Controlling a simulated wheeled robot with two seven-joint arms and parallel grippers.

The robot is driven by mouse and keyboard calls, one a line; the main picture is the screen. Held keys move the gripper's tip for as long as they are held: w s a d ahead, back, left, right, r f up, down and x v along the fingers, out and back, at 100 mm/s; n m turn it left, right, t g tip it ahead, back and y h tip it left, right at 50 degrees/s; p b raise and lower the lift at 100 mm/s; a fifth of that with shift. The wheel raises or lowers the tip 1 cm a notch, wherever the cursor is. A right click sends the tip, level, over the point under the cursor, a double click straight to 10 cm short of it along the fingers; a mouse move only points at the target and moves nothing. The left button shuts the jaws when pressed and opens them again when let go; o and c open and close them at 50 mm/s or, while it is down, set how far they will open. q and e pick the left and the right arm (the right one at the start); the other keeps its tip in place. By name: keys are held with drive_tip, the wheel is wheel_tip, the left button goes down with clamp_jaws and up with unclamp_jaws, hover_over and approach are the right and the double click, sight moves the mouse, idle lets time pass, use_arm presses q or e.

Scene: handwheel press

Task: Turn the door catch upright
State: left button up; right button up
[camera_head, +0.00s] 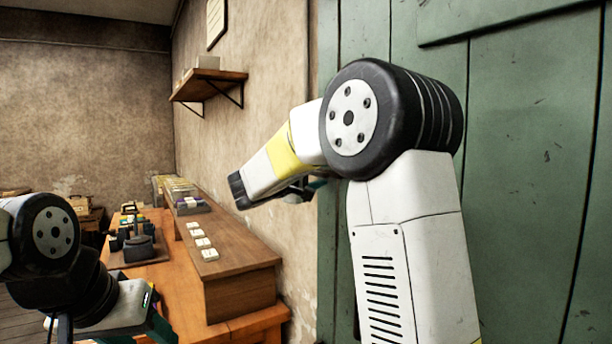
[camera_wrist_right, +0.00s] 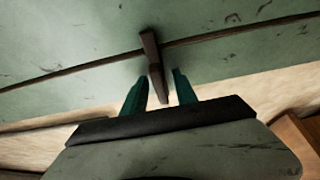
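The door catch (camera_wrist_right: 153,62) is a dark brown bar on the green door (camera_wrist_right: 75,50) in the right wrist view. It lies across the dark seam between planks, not along it. My right gripper (camera_wrist_right: 160,88) is open, with one teal finger on each side of the catch's near end. The catch looks closer to the left finger; whether it touches is unclear. In the head view the right gripper (camera_head: 318,184) is mostly hidden behind my arm, and the catch is not visible. My left gripper (camera_head: 112,328) is at the lower left, cut by the frame edge.
The green door (camera_head: 530,150) fills the right of the head view. A wooden bench (camera_head: 180,300) along the wall carries a long wooden box (camera_head: 240,275) with small white blocks and a dark tool (camera_head: 138,248). A shelf (camera_head: 215,80) hangs above.

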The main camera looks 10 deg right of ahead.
drive_tip(key=shift+c, duration=0.4)
clamp_jaws()
drive_tip(key=shift+n, duration=0.3)
drive_tip(key=n+g+y, duration=0.1)
drive_tip(key=n, duration=0.2)
drive_tip(key=shift+n, duration=0.3)
drive_tip(key=n+g, duration=0.2)
drive_tip(key=n, duration=0.1)
drive_tip(key=n+g, duration=0.2)
drive_tip(key=n, duration=0.1)
drive_tip(key=shift+n+g, duration=1.2)
drive_tip(key=shift+n, duration=0.4)
